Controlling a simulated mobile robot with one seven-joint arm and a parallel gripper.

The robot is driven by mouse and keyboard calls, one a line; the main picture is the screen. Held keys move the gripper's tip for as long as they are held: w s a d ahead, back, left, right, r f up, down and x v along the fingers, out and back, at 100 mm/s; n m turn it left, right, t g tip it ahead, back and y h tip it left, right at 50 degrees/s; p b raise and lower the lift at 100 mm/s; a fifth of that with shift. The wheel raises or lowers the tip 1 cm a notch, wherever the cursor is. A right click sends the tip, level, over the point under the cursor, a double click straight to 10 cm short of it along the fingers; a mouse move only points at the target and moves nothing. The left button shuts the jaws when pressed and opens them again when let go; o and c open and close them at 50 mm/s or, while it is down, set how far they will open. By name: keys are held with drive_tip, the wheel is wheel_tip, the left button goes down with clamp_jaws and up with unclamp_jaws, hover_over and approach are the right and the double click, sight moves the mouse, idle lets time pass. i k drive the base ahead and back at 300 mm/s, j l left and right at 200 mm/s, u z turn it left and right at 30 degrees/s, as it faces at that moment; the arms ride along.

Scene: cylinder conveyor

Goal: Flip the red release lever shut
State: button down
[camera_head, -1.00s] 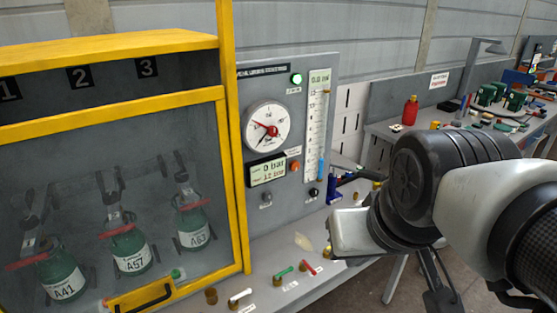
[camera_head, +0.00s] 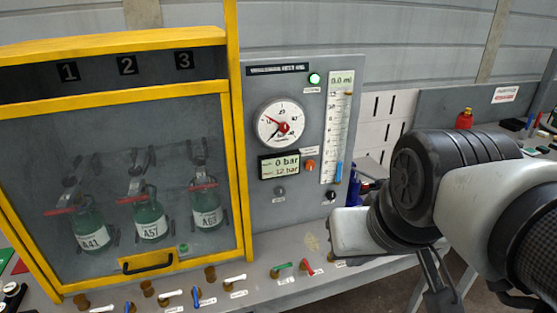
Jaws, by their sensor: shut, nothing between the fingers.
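A small red lever (camera_head: 307,266) stands tilted on the bench front, right of a green lever (camera_head: 283,266). Its label is too small to read. My arm comes in from the right, and its dark end, my gripper (camera_head: 437,285), hangs low right of the red lever, apart from it. The gripper is shut and empty; its fingertips are hard to make out. Red bars also lie across the green cylinders A41 (camera_head: 90,236), A57 (camera_head: 151,222) and A63 (camera_head: 207,211) behind the clear guard.
A yellow-framed guard (camera_head: 242,160) with a dark handle (camera_head: 147,263) covers the cylinders. A grey panel (camera_head: 256,95) carries a gauge (camera_head: 281,123) and a display reading 0 bar. White and blue levers (camera_head: 197,296) line the bench edge. A red bottle (camera_head: 464,120) stands behind my arm.

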sight(305, 262)
drive_tip(key=l+u, duration=0.5)
drive_tip(key=l, duration=0.3)
drive_tip(key=i, duration=0.7)
